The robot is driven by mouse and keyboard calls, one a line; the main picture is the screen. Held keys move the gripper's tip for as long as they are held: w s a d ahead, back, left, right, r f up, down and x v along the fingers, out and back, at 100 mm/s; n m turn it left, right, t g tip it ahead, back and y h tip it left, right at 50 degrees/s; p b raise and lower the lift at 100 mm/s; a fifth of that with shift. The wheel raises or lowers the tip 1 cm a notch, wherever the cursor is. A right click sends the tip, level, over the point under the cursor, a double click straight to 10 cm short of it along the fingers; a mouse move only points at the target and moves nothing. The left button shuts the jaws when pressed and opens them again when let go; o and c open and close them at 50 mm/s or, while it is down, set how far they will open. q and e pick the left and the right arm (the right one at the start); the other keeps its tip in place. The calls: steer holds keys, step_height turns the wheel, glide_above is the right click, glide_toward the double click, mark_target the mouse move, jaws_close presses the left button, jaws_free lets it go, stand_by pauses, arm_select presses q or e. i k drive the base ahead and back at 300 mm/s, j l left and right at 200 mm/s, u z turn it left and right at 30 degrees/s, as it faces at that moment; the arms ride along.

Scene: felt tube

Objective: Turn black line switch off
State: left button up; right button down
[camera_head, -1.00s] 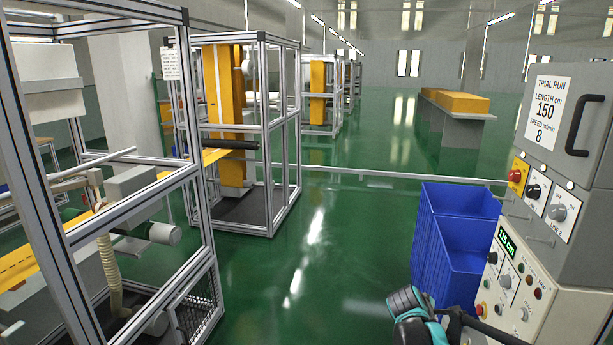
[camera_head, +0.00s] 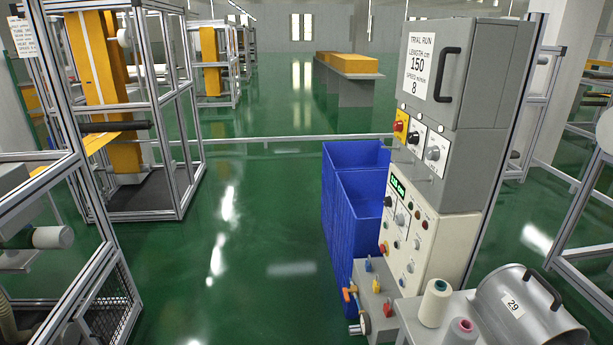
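The grey control cabinet (camera_head: 455,90) stands right of centre. On its upper panel, a black rotary knob (camera_head: 413,138) sits on a white plate, between a red button on a yellow plate (camera_head: 400,125) and a grey knob (camera_head: 433,154) on another white plate. The black knob's exact pointer angle and label are too small to read. The cream lower panel (camera_head: 432,255) has a green-lit display, another black knob (camera_head: 388,201) and several buttons. Neither of my grippers shows now.
Blue bins (camera_head: 358,225) stand left of the cabinet. Coloured valve handles (camera_head: 376,287) are below it. Thread cones (camera_head: 435,303) and a grey drum marked 29 (camera_head: 520,305) are at bottom right. Machine frames (camera_head: 150,130) line the left. The green floor (camera_head: 250,240) between is clear.

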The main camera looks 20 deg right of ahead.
mark_target(412, 137)
steer(key=z, duration=1.45)
